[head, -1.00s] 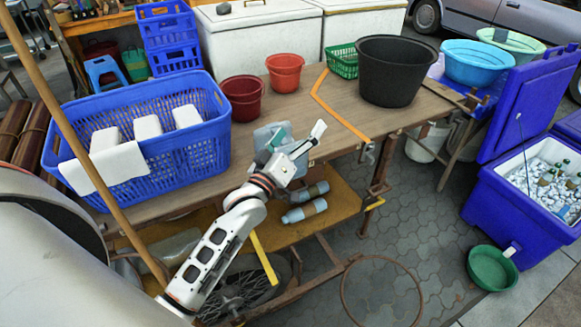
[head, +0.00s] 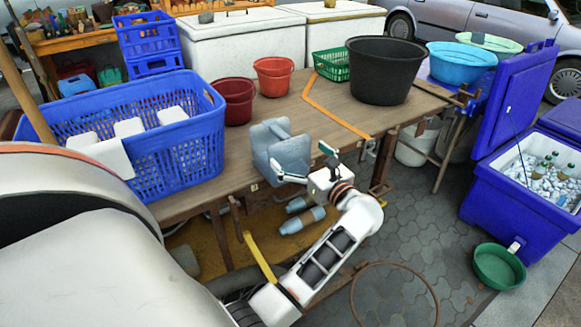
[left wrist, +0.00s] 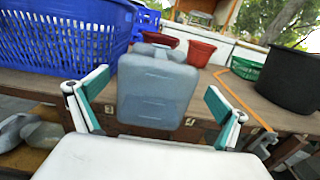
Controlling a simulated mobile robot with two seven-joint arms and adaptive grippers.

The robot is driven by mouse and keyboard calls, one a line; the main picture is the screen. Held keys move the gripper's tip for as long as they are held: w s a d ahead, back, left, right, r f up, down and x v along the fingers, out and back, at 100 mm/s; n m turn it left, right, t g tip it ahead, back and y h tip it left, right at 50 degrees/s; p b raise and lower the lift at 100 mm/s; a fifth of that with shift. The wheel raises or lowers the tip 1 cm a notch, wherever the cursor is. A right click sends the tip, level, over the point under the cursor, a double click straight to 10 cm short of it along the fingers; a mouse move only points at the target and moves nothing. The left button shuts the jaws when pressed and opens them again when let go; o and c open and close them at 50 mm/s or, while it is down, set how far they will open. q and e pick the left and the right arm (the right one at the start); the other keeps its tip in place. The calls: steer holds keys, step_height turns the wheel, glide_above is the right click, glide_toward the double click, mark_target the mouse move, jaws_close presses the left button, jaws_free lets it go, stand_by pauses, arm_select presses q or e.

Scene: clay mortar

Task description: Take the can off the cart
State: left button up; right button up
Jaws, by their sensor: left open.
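The can (head: 283,150) is a grey-blue plastic jerrycan with a handle on top. It stands upright at the near edge of the wooden cart top (head: 340,122). My left gripper (head: 302,163) is open at the cart's near edge, beside the can. In the left wrist view, the can (left wrist: 157,90) shows straight ahead between the two spread green-padded fingers of the left gripper (left wrist: 158,86). Whether the fingertips reach past its near face is hard to tell. My right gripper is in neither view.
A blue crate (head: 180,160) with white blocks stands left of the can. Red buckets (head: 273,75), a green basket (head: 331,64) and a black tub (head: 385,70) stand behind. Bottles (head: 302,220) lie on the lower shelf. Paving right of the cart is partly open.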

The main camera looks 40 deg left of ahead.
mark_target(284, 138)
arm_select(q)
steer(key=x, duration=0.7)
steer(key=shift+s+r+p, duration=0.1)
steer(key=shift+r+p, duration=0.25)
steer(key=shift+r, duration=0.05)
steer(key=shift+a+f, duration=0.1)
steer(key=shift+a, duration=0.3)
steer(key=c, duration=1.7)
steer(key=shift+r, duration=0.2)
steer(key=shift+c, duration=0.3)
